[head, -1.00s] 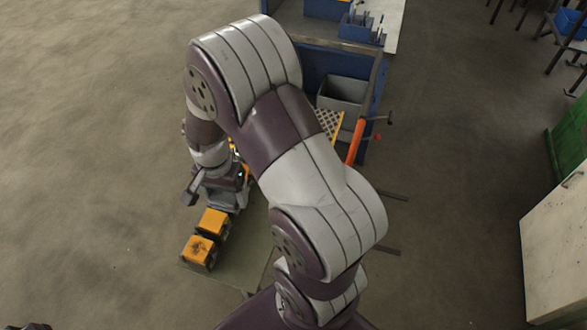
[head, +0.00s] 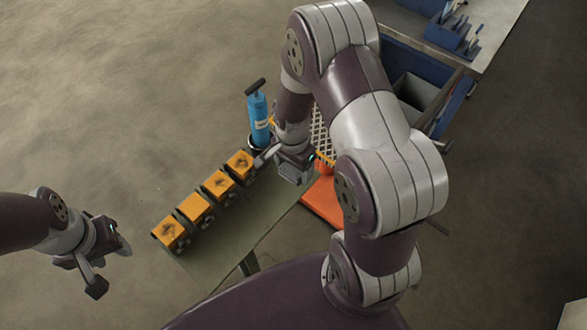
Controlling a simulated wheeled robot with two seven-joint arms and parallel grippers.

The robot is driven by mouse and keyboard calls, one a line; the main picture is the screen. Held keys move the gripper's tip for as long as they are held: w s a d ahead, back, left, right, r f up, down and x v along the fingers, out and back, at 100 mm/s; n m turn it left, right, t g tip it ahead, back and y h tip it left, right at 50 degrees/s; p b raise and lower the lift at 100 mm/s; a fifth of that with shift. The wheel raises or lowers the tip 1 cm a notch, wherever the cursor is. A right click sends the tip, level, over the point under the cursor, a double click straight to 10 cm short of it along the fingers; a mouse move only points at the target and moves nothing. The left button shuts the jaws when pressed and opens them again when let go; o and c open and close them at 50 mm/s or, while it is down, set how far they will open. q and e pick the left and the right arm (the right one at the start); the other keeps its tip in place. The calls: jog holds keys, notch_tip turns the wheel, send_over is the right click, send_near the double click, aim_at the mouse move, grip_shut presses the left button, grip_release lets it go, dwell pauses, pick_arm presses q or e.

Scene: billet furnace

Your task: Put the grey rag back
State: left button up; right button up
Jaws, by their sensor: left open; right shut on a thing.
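I cannot make out the grey rag in this view. My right gripper (head: 276,166) is beside the rightmost yellow block, over the far end of the green-grey bench (head: 240,222). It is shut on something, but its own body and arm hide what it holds. My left gripper (head: 110,266) is open and empty, over the floor left of the bench's near end.
Several yellow blocks (head: 196,209) stand in a row on the bench. A blue cylinder with a black handle (head: 258,118) stands behind them. An orange panel (head: 323,203) and a perforated plate (head: 320,130) are partly behind my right arm. A blue workbench (head: 425,62) stands back right.

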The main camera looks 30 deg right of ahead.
aim_at(294, 174)
jog(key=shift+w+d+f+p, duration=0.15)
jog(key=shift+w+d+f, duration=0.1)
jog(key=shift+f, duration=0.2)
jog(key=shift+w+d+f+p, duration=0.15)
jog(key=shift+d+f, duration=0.1)
jog(key=shift+f, duration=0.2)
jog(key=shift+a+f+p, duration=0.25)
jog(key=shift+f+p, duration=0.15)
jog(key=shift+f, duration=0.85)
jog(key=shift+w+a+f, duration=0.1)
jog(key=shift+a+f, duration=0.05)
jog(key=shift+f, duration=0.1)
jog(key=shift+d+f, duration=0.15)
jog(key=shift+d, duration=0.05)
jog(key=o, duration=1.1)
pick_arm(q)
jog(key=shift+s+d+r, duration=0.15)
jog(key=shift+d+r, duration=0.05)
jog(key=shift+r, duration=0.6)
pick_arm(e)
jog(key=shift+a, duration=0.1)
